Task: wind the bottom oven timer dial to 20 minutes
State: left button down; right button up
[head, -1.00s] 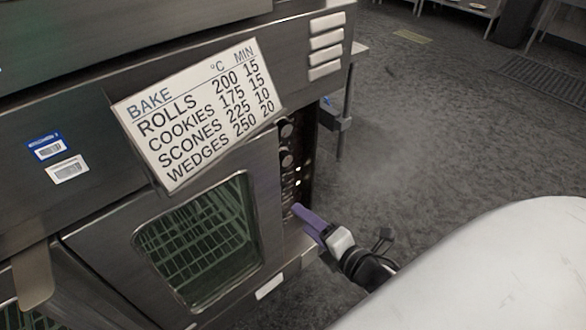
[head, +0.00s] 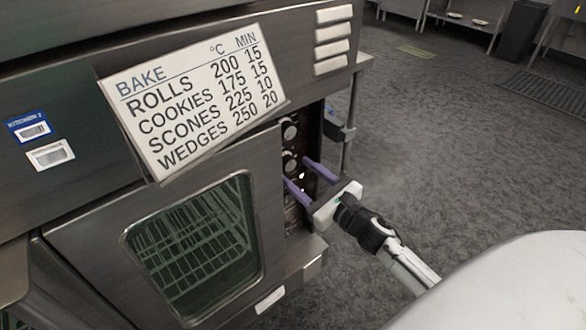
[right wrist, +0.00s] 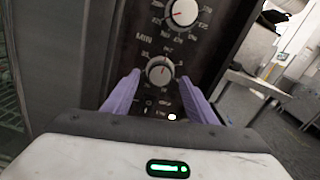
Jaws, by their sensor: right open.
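The oven control panel (head: 299,190) is a dark strip right of the oven door. Its upper dial (head: 290,132) also shows in the right wrist view (right wrist: 185,12). The lower dial (head: 290,156) also shows in the right wrist view (right wrist: 160,71), with "MIN" printed at its upper left. Its small scale numbers are too blurred to read. My right gripper (head: 304,172) is open with purple fingers pointing at the panel. In the right wrist view its fingers (right wrist: 159,84) lie left and right of the lower dial, apart from it. My left gripper is not in view.
A tilted bake card (head: 195,100) on the oven front lists wedges at 250 °C, 20 min. The glass oven door (head: 195,245) is shut. A steel table (right wrist: 258,90) stands right of the oven. Grey floor (head: 430,160) to the right is clear.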

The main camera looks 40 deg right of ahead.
aim_at(289, 162)
jog(key=shift+w+a, duration=0.15)
jog(key=shift+w, duration=1.3)
jog(key=c, duration=0.9)
jog(key=shift+o, duration=0.2)
jog(key=shift+m, duration=0.3)
